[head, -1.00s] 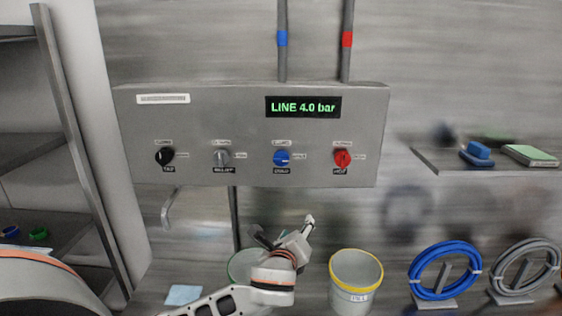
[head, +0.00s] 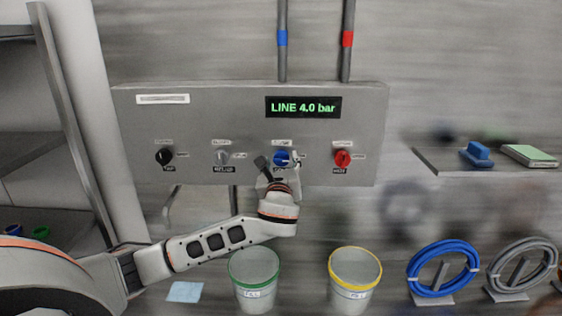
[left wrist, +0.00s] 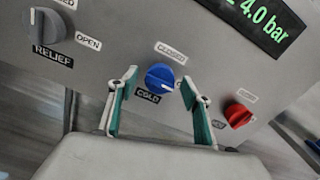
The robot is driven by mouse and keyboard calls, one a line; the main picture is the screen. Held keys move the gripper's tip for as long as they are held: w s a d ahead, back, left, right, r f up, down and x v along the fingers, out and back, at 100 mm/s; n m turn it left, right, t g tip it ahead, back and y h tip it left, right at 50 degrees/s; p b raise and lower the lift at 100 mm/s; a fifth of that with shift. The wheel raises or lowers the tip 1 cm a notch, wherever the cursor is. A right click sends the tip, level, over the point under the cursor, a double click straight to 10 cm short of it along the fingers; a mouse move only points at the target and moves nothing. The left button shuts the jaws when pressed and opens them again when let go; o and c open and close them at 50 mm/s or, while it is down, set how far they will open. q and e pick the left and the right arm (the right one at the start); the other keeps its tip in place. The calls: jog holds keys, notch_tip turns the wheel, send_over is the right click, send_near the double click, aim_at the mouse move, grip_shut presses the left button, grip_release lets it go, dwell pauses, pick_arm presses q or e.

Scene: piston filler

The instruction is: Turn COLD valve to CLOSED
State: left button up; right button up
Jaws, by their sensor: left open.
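The COLD valve is a blue round knob (head: 281,157) on the grey panel, with a CLOSED label above it. In the left wrist view the knob (left wrist: 159,76) shows clearly, with the COLD label (left wrist: 148,97) below it. Its white mark points to the lower right, away from the CLOSED label. My left gripper (head: 277,165) is open in front of the knob. In the left wrist view its two fingers (left wrist: 160,82) lie on either side of the knob; I cannot tell whether they touch it. My right gripper is out of view.
On the panel (head: 200,115), the black knob (head: 164,156) and grey RELIEF knob (head: 221,157) are left of COLD; the red HOT knob (head: 342,159) is right. The display (head: 303,107) reads LINE 4.0 bar. Green-rimmed (head: 254,280) and yellow-rimmed (head: 354,280) buckets stand below.

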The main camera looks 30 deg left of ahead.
pick_arm(q)
jog(key=shift+w+a, duration=0.1)
jog(key=shift+w, duration=0.05)
jog(key=c, duration=1.1)
